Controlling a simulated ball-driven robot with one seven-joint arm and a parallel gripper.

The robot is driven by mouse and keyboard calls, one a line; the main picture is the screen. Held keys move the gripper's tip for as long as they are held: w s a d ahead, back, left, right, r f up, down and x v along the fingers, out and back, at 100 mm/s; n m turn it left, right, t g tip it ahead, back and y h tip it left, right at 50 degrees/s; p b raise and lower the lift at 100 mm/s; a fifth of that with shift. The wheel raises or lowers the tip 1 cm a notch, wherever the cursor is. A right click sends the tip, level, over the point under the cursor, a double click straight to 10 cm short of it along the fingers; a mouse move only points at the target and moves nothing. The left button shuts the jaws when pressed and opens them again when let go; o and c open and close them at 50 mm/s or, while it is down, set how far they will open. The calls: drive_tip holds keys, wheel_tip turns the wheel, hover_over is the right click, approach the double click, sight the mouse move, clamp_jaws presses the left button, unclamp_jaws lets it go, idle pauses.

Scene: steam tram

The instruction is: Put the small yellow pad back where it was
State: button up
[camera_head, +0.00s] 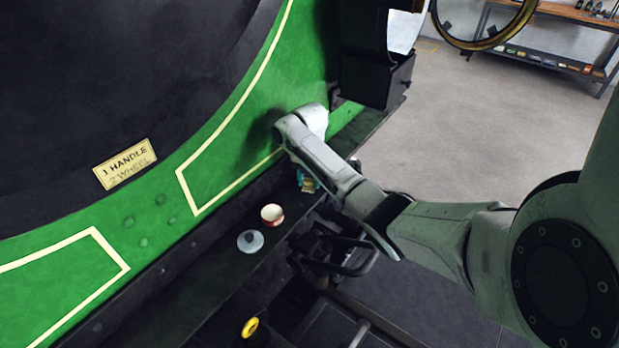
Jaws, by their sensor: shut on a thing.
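My arm reaches in from the right, and its wrist bends down beside the green panel. My gripper (307,183) is mostly hidden behind my own arm; only a small teal and yellowish patch shows under the wrist, just above the dark ledge. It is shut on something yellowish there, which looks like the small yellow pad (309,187). Its outline is too small and covered to make out fully. I cannot tell whether it touches the ledge.
On the dark ledge (210,270) stand a red and white cup (271,215) and a grey-blue lid-like disc (250,241). A yellow ring (250,327) is lower down. Black metal fittings (335,252) lie right of the ledge. A dark box (375,80) hangs above.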

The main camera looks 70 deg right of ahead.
sight(310, 179)
drive_tip(key=o, duration=0.9)
drive_tip(key=shift+o, duration=0.2)
wheel_tip(310, 179, up, 12)
drive_tip(key=p, duration=0.2)
